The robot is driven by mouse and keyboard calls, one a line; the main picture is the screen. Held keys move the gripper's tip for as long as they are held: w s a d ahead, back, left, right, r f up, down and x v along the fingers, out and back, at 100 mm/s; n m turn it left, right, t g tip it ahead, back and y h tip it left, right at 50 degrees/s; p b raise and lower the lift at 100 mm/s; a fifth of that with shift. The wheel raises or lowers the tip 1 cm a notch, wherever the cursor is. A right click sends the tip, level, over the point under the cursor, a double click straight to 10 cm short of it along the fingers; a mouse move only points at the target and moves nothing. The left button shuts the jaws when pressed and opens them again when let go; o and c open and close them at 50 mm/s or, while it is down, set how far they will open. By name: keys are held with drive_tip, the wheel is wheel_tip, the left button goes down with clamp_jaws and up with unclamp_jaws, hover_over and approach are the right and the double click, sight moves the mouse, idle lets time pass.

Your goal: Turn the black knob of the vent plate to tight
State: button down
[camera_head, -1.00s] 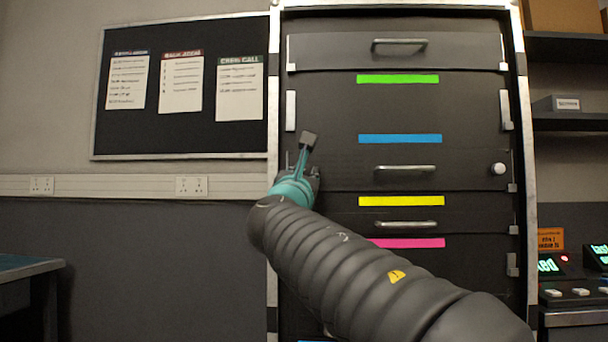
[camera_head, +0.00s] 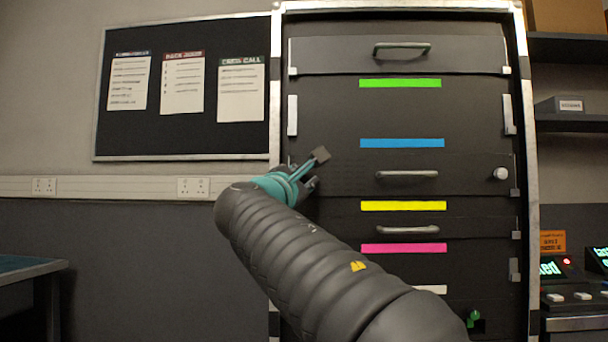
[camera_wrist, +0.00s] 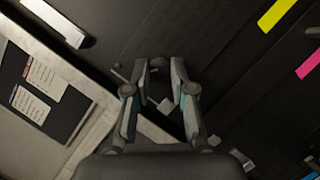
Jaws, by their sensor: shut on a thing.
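The vent plate (camera_head: 345,173) appears to be the dark panel between the blue and yellow strips on the rack. A white knob (camera_head: 501,174) is on its right side. My gripper (camera_head: 312,178) is at the plate's left edge and hides what lies behind it in the head view. In the wrist view my gripper (camera_wrist: 160,68) has its two fingers on either side of a small dark round thing, which I take to be the black knob (camera_wrist: 154,62). The fingers are shut on it. The knob's markings and angle cannot be read.
The rack has metal handles (camera_head: 406,174) and coloured strips (camera_head: 402,205). A notice board (camera_head: 185,140) hangs on the wall at left. A blue-topped table (camera_head: 25,268) stands at lower left. Shelves and a lit console (camera_head: 570,275) are at right.

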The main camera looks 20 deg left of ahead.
drive_tip(key=m+g+p, duration=0.1)
drive_tip(key=m, duration=0.1)
drive_tip(key=m+h+p, duration=0.1)
drive_tip(key=m, duration=0.1)
drive_tip(key=r+m+g+p, duration=0.1)
drive_tip(key=m, duration=0.2)
drive_tip(key=shift+a+g+h+p, duration=0.15)
drive_tip(key=shift+g+h+p, duration=0.15)
drive_tip(key=shift+p, duration=0.05)
drive_tip(key=m+g+p, duration=0.1)
drive_tip(key=m+p, duration=0.1)
drive_tip(key=m, duration=0.2)
drive_tip(key=shift+g, duration=0.3)
drive_tip(key=shift+f+m, duration=0.1)
drive_tip(key=shift+m, duration=0.2)
drive_tip(key=c, duration=1)
unclamp_jaws()
drive_tip(key=shift+s, duration=0.1)
drive_tip(key=s, duration=0.4)
drive_tip(key=s+a+r, duration=0.1)
drive_tip(key=s, duration=0.6)
drive_tip(key=shift+s+a+r, duration=0.15)
drive_tip(key=shift+s+a, duration=0.2)
